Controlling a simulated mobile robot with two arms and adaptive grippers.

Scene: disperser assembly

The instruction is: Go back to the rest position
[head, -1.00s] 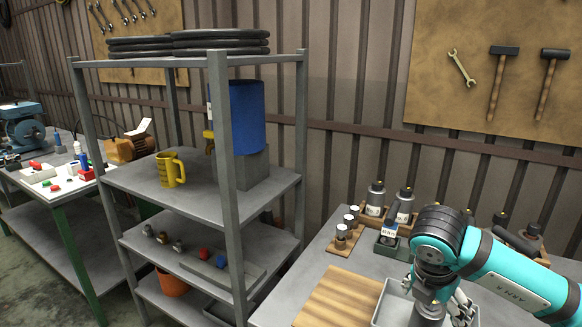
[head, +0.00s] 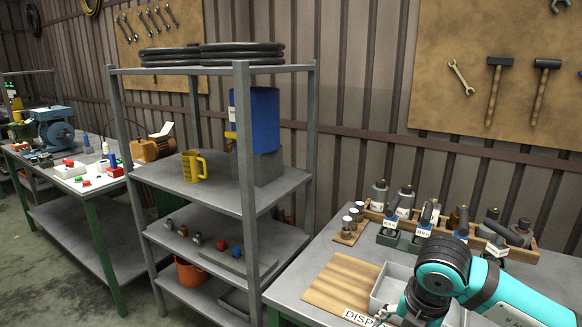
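My teal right arm comes in from the lower right corner in the head view. Its elbow-like joint is bent over the worktable, next to a light grey tray (head: 378,290). A small metallic part of my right gripper (head: 384,314) shows at the bottom edge, beside the tray and a white label reading "DISP" (head: 356,317). The rest of the gripper is hidden or cut off, so I cannot tell whether it is open or holding anything. My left gripper is not in view.
A wooden board (head: 343,282) lies on the worktable, with bottles in a wooden rack (head: 374,215) behind. A grey shelf unit (head: 245,150) holds a yellow jug (head: 193,166) and a blue container (head: 262,118). A green-legged workbench (head: 98,225) stands left.

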